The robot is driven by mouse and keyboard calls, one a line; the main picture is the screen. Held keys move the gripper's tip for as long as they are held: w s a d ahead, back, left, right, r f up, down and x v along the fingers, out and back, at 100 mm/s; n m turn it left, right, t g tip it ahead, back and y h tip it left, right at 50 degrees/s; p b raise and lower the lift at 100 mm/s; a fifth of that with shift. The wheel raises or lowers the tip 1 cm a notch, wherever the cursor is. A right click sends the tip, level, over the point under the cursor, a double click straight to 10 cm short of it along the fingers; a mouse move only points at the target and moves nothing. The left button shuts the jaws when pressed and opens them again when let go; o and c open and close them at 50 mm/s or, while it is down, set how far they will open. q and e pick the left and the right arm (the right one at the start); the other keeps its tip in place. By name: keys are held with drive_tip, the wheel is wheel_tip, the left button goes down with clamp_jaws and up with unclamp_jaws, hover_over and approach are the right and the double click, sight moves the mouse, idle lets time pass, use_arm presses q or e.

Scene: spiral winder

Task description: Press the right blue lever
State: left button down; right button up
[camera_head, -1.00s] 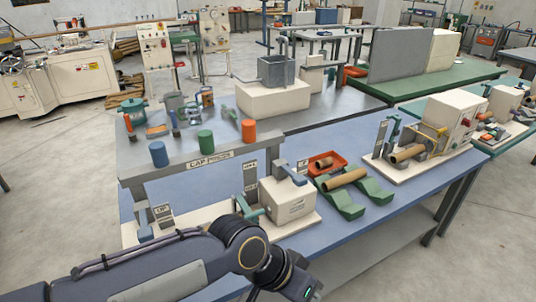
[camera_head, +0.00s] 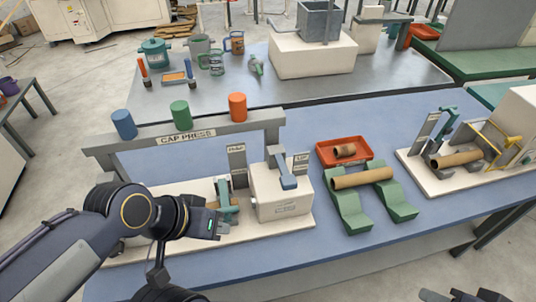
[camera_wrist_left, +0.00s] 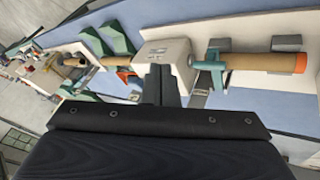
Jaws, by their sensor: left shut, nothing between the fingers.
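The right blue lever (camera_head: 284,172) sticks up and slopes forward on top of the white box (camera_head: 282,205) at the right end of the cap press. My left gripper (camera_head: 222,226) is shut and empty, in front of the press and left of the box. A teal clamp (camera_head: 226,198) stands just behind it. In the left wrist view, my gripper (camera_wrist_left: 168,88) points at the white box (camera_wrist_left: 166,52), with the teal clamp (camera_wrist_left: 212,65) to its right. The lever is not clear there. A dark part at the lower right edge looks like my right gripper (camera_head: 455,295), mostly cut off.
Blue (camera_head: 124,124), green (camera_head: 181,115) and orange (camera_head: 237,107) caps stand on the press beam (camera_head: 187,137). Right of the box are a green cradle (camera_head: 352,212) with a cardboard tube (camera_head: 362,178) and a red tray (camera_head: 326,157). Blue tabletop is clear in front.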

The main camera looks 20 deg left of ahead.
use_arm(q)
drive_tip(key=shift+s, duration=0.2)
drive_tip(key=w+r+m+h+b, duration=0.2)
drive_tip(key=w+m, duration=0.4)
drive_tip(key=w, duration=0.3)
drive_tip(key=w+r+m+g+h+b, duration=0.1)
drive_tip(key=w+r+m+b, duration=0.3)
drive_tip(key=w, duration=0.5)
drive_tip(key=shift+w+a+r+m+g+h+b, duration=0.2)
drive_tip(key=shift+w+a+m+g+h+b, duration=0.15)
drive_tip(key=shift+m+h+b, duration=0.55)
drive_tip(key=p, duration=0.2)
hover_over(293, 178)
drive_tip(key=s+a, duration=0.1)
drive_tip(key=a, duration=0.2)
wheel_tip(293, 178, down, 7)
wheel_tip(293, 178, down, 3)
drive_tip(key=shift+s+d+f+y, duration=0.1)
drive_tip(key=shift+d+y, duration=0.05)
drive_tip(key=shift+y, duration=0.15)
drive_tip(key=shift+f, duration=0.45)
